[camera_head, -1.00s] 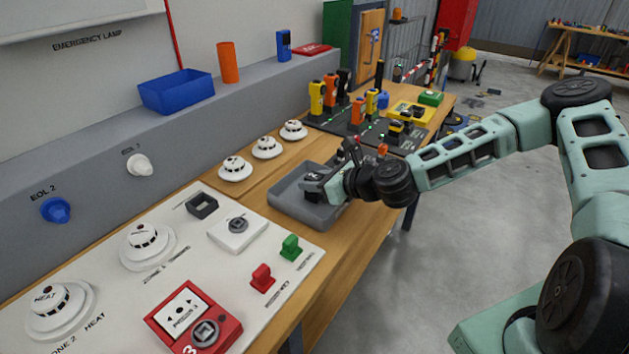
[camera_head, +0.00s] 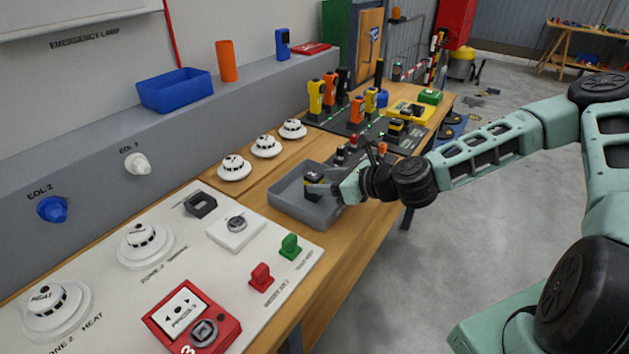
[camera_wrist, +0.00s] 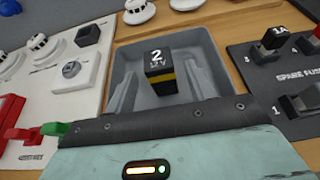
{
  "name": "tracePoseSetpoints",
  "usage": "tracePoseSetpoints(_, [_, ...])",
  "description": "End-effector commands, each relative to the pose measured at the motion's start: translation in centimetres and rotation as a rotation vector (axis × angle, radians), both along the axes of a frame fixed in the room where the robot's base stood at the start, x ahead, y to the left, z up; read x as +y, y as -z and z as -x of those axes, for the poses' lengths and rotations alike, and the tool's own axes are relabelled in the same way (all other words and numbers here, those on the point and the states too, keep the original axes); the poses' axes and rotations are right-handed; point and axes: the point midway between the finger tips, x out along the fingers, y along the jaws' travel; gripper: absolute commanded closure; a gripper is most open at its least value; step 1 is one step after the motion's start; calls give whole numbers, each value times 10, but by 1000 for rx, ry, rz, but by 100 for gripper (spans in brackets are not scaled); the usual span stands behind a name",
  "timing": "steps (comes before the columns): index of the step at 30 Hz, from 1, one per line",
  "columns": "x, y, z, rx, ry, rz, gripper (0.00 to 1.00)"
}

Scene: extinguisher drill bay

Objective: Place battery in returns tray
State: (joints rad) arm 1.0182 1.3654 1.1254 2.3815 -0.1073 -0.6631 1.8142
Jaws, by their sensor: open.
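The returns tray (camera_head: 280,205) is a grey open tray on the wooden bench; it also shows in the wrist view (camera_wrist: 205,50). The battery (camera_wrist: 160,75) is a black block with a yellow band, marked "2 12V". It stands in the tray area between my fingers, with clear gaps on both sides in the wrist view. In the head view the battery (camera_head: 312,182) shows over the tray, partly behind my gripper (camera_head: 325,187). My gripper (camera_wrist: 160,90) is open around the battery and not touching it. The battery's underside is hidden.
A white panel (camera_head: 130,290) with detectors and switches lies left of the tray. Smoke detectors (camera_head: 266,146) sit behind it. A spare fuse block (camera_wrist: 285,80) stands close on the right. Charging stands with handsets (camera_head: 357,110) are farther back. A blue bin (camera_head: 176,92) sits on the ledge.

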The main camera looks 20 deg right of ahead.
Motion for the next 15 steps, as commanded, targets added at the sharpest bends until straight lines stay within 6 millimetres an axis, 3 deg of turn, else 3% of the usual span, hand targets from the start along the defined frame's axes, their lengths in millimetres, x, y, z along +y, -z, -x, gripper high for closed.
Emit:
tracePoseSetpoints(7, [-31,-23,40,-6,3,1,46])
tracePoseSetpoints(15, [-43,-37,58,-6,1,0,46])
